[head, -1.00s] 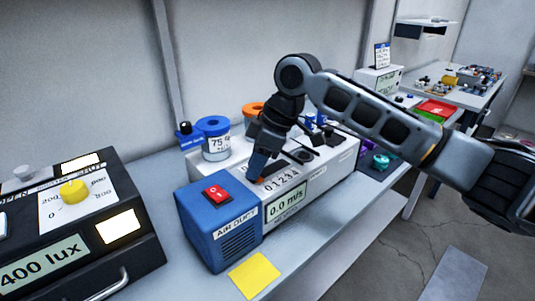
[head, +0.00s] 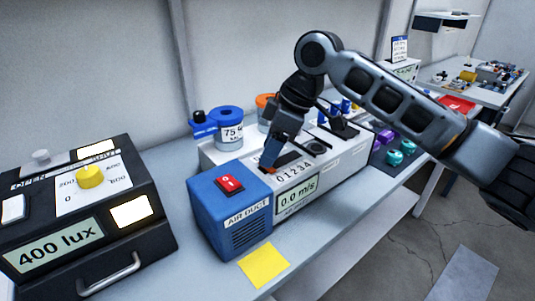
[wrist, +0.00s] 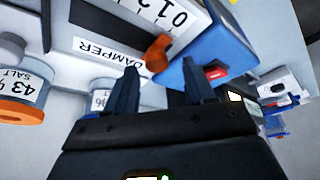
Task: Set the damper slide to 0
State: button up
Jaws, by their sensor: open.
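The damper slide's orange knob (head: 268,168) is at the left end of its scale, close to the 0 mark, beside the blue air duct box (head: 232,209). In the wrist view the knob (wrist: 158,53) shows just beyond my fingertips, near the DAMPER label (wrist: 108,53). My gripper (head: 273,151) is over the left end of the slide. Its two fingers (wrist: 160,79) are apart, with nothing clearly held between them. Whether a finger touches the knob cannot be told. The display (head: 297,193) reads 0.0 m/s.
A red switch (head: 229,183) sits on the duct's top. A blue-lidded jar (head: 230,126) stands behind. The black 400 lux box (head: 85,225) is at left. A yellow note (head: 263,266) lies on the bench in front, and purple and teal parts (head: 394,158) lie to the right.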

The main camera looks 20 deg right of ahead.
aim_at(280, 170)
jog(key=shift+b+v, duration=0.3)
jog(key=shift+v, duration=2.5)
